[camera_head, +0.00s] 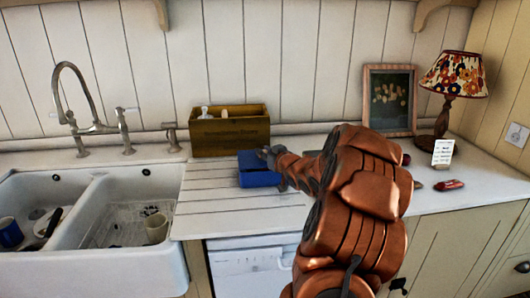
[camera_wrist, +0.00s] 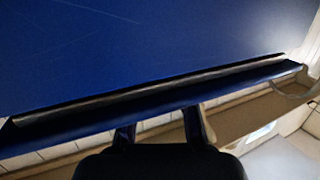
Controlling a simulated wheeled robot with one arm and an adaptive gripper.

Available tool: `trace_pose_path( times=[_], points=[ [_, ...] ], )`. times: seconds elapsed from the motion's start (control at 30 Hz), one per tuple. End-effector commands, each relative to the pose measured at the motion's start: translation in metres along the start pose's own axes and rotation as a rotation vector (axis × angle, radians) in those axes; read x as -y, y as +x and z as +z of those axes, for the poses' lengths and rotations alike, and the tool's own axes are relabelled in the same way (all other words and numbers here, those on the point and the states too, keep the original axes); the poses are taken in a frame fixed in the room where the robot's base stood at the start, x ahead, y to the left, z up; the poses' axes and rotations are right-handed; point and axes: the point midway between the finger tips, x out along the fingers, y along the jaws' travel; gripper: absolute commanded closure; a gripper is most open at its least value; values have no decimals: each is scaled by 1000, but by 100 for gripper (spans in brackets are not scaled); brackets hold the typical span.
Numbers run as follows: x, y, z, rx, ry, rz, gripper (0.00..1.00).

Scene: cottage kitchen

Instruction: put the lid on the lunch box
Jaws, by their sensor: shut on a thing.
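A blue lunch box (camera_head: 262,180) stands on the ribbed drainboard right of the sink. Its blue lid (camera_head: 250,161) seems to be the darker part on top, but I cannot clearly tell the two apart. My gripper (camera_head: 270,155) is at the top right of the blue shape, shut on the lid. In the wrist view, a broad blue surface (camera_wrist: 150,45) fills the upper part, with a dark gap and a blue rim strip below it. The gripper's fingers (camera_wrist: 160,130) meet this strip. Whether the lid touches the box all round is hidden.
A wooden box (camera_head: 230,135) stands close behind the lunch box. The double sink (camera_head: 165,200) is left, with a mug (camera_head: 156,228) in it. A picture frame (camera_head: 389,100), lamp (camera_head: 455,75), small card (camera_head: 442,152) and red item (camera_head: 448,185) are right.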

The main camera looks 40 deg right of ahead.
Motion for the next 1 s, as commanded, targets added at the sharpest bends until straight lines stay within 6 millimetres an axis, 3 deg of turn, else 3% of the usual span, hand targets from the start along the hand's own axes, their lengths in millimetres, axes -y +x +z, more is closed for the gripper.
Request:
trace_pose_path(
  times=[1.0],
  points=[
    [0,2,10,0,0,0,100]
  ],
)
